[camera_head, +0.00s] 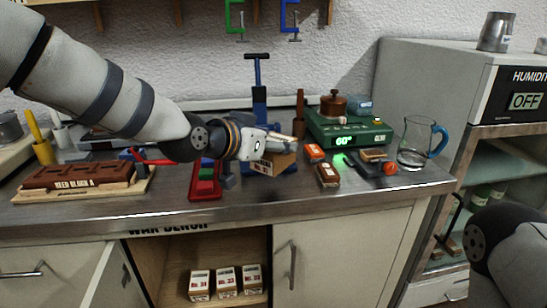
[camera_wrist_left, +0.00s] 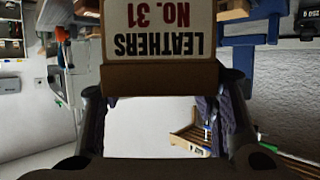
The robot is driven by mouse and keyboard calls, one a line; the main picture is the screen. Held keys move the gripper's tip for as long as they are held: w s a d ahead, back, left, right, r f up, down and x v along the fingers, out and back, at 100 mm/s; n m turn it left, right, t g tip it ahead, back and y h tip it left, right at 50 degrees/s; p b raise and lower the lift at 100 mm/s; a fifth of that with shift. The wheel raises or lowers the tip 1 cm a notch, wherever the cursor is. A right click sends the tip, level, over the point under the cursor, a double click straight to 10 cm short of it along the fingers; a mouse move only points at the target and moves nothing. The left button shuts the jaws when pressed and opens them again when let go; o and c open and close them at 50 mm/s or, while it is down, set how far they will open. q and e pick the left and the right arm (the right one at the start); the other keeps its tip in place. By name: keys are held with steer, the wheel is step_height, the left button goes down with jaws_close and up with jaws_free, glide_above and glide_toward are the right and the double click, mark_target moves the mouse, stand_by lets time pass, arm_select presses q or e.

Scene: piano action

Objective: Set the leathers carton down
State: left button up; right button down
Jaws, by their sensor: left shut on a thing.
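The leathers carton (camera_head: 270,166) is a small brown box with a pale label, held above the steel bench near the middle of the head view. In the left wrist view the carton (camera_wrist_left: 160,32) fills the top centre, and its label reads "LEATHERS NO. 31" upside down. My left gripper (camera_head: 275,147) is shut on the carton, and its body hides part of it in the head view. In the left wrist view the fingers stand at both sides of the carton's lower end. My right gripper is out of view; only part of that arm shows at lower right.
Three similar cartons (camera_head: 225,282) stand in the open bay under the bench (camera_head: 330,203). A red tool (camera_head: 206,180) is left of the held carton. A green scale (camera_head: 350,130), small orange-ended blocks and a glass jug (camera_head: 412,150) are to the right. The bench's front strip is mostly bare.

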arm_select(q)
steer(key=f, duration=0.3)
steer(key=shift+w+f, duration=0.3)
steer(key=shift+w, duration=0.1)
steer(key=shift+r, duration=0.1)
steer(key=shift+f, duration=0.45)
steer(key=o, duration=1.2)
